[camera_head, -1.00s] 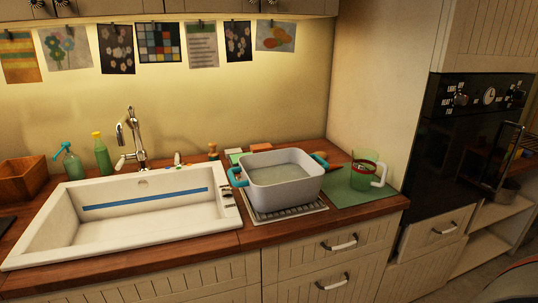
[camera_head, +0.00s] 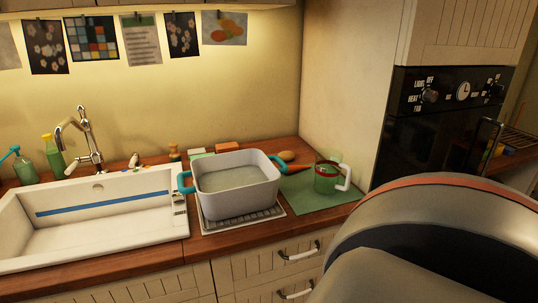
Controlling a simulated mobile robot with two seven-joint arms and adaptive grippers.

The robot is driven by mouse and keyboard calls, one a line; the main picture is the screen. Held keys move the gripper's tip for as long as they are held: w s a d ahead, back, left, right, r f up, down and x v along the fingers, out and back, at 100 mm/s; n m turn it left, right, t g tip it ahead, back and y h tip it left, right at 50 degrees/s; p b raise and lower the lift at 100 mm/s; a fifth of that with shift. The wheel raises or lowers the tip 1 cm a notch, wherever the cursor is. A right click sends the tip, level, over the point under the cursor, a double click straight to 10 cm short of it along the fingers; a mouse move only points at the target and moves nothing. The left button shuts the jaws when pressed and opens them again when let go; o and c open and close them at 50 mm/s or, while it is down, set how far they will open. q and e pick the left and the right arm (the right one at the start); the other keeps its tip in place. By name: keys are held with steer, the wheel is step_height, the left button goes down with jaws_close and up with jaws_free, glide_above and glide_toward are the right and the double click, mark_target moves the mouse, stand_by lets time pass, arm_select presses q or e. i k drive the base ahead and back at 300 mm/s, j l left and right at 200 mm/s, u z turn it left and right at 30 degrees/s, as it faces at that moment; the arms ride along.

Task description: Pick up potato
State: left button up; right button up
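A small brown oval thing that looks like the potato (camera_head: 287,156) lies on the wooden counter, behind the right rear of the large pot. A thin orange thing, perhaps a carrot (camera_head: 298,168), lies just in front of it. The white square pot (camera_head: 236,196) with teal handles stands on a drying rack left of it and has liquid inside. A large grey link of my own arm fills the lower right. Neither gripper is in view.
A clear jug (camera_head: 325,178) with a white handle stands on a green mat (camera_head: 318,200) right of the pot. The white sink (camera_head: 95,213) with a tall tap (camera_head: 84,135) is at left. A wall oven (camera_head: 440,120) stands at right.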

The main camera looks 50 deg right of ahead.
mark_target(287, 156)
steer(key=k+l+u, duration=0.15)
steer(key=l, duration=0.15)
steer(key=l+u, duration=0.15)
steer(key=l, duration=0.2)
steer(key=k+l+u, duration=0.15)
steer(key=k+l, duration=0.15)
steer(key=l, duration=0.2)
steer(key=k+l+u, duration=0.1)
steer(key=k+l, duration=0.25)
steer(key=l, duration=0.3)
